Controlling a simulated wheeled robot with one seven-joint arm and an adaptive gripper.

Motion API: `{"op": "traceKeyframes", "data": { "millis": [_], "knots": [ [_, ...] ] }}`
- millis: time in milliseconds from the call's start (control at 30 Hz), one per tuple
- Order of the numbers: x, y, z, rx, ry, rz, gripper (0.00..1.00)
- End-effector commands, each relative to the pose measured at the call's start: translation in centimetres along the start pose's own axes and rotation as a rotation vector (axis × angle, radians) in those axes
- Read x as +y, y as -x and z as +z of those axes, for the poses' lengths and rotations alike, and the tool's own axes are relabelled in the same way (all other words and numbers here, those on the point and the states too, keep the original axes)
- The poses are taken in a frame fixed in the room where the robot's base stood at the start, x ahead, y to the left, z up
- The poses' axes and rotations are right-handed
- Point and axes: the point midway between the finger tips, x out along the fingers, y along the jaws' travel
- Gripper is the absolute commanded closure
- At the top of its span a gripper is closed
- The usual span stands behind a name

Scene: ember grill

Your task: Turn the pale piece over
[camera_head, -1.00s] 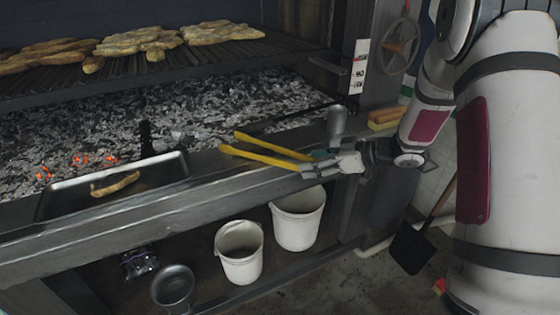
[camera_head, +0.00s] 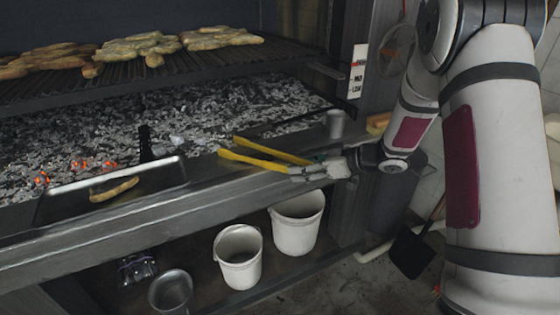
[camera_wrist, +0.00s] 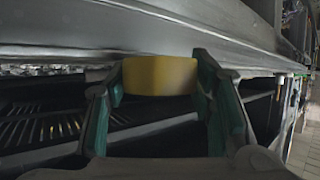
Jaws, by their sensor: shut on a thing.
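Several bread-like pieces lie on the raised grill rack (camera_head: 200,66). Two groups look pale, one in the middle (camera_head: 140,46) and one at the right (camera_head: 222,37); I cannot tell which is the pale piece of the task. Browner pieces (camera_head: 40,60) lie to the left. My gripper (camera_head: 318,171) is shut on yellow tongs (camera_head: 255,160), over the front ledge and well below the rack. The tongs' two arms are spread apart, pointing left. In the wrist view, a yellow part of the tongs (camera_wrist: 160,75) sits between my teal-padded fingers.
A metal tray (camera_head: 160,180) with one browned piece (camera_head: 114,189) stands at the left front. A dark bottle (camera_head: 145,142) and a metal cup (camera_head: 335,125) stand near the ledge. Hot coals lie under the rack. White buckets (camera_head: 238,257) stand below.

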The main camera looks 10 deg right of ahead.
Motion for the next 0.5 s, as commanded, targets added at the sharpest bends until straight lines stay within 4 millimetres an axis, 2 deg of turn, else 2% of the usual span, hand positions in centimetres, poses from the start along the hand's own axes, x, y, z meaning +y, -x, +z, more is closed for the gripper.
{"op": "traceKeyframes", "data": {
  "millis": [200, 500],
  "knots": [
    [0.0, 0.2, -0.3, 0.001, 0.000, 0.000, 0.63],
    [0.0, 1.7, -3.3, 0.001, 0.001, 0.000, 0.65]
  ]
}}
